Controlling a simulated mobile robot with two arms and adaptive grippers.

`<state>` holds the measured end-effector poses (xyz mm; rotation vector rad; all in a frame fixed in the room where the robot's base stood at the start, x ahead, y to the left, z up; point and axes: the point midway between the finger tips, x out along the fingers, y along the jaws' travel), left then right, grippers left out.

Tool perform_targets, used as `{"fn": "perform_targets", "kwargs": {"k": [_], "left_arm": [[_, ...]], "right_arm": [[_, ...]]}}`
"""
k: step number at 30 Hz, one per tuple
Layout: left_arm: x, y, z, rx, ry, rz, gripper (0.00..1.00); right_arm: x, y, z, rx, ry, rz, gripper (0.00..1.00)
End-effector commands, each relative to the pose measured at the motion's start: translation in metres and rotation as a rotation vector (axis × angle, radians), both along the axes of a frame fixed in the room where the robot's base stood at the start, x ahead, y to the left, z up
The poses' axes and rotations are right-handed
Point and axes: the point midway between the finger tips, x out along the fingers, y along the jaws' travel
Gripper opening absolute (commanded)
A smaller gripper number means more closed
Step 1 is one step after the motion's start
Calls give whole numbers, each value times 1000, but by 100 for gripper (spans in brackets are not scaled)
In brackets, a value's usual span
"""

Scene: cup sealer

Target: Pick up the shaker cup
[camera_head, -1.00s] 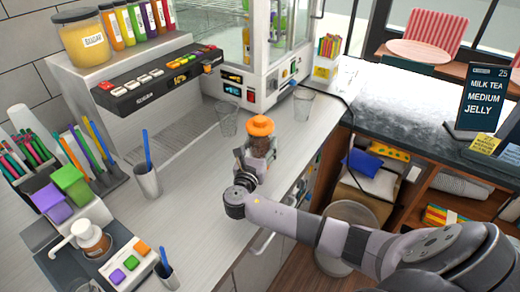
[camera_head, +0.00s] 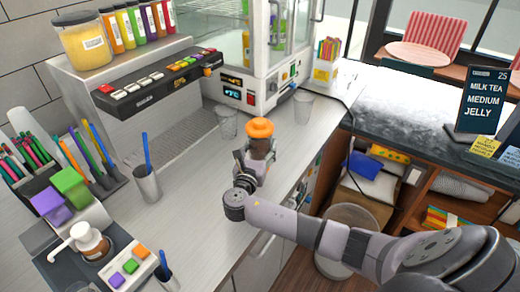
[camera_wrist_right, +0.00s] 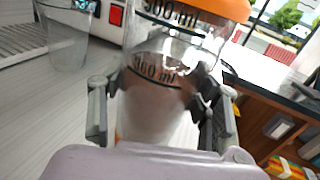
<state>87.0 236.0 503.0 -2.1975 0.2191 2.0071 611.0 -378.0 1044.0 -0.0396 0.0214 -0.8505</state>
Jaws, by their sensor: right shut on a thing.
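The shaker cup (camera_head: 260,143) has an orange lid and brown contents and is at the counter's right part. My right gripper (camera_head: 250,166) is around its lower body. In the right wrist view the clear cup (camera_wrist_right: 155,95) with black volume marks stands between the two fingers of the right gripper (camera_wrist_right: 160,105), which are shut on it. The cup's base is hidden by my gripper, so I cannot tell whether it touches the counter. My left gripper is in neither view.
Two clear empty cups, one (camera_head: 227,122) behind left and one (camera_head: 303,107) behind right, stand near the shaker. A metal cup (camera_head: 147,184) with a blue straw stands left. The sealing machine (camera_head: 262,75) is behind.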

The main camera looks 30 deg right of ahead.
Motion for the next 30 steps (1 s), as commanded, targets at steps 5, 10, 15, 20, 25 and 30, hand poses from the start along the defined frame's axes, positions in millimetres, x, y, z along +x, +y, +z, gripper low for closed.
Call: {"fn": "perform_targets", "kwargs": {"k": [5,10,15,20,25,30], "left_arm": [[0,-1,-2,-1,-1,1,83],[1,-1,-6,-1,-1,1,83],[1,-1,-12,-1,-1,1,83],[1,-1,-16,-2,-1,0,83],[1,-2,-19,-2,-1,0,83],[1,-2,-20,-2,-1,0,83]], "right_arm": [[1,-1,24,-1,-11,0,10],[1,0,65,1,-15,1,10],[1,0,116,0,-16,1,10],[1,0,155,-1,-14,0,10],[1,-1,183,-1,-9,-1,10],[0,0,196,-2,-8,-1,10]]}}
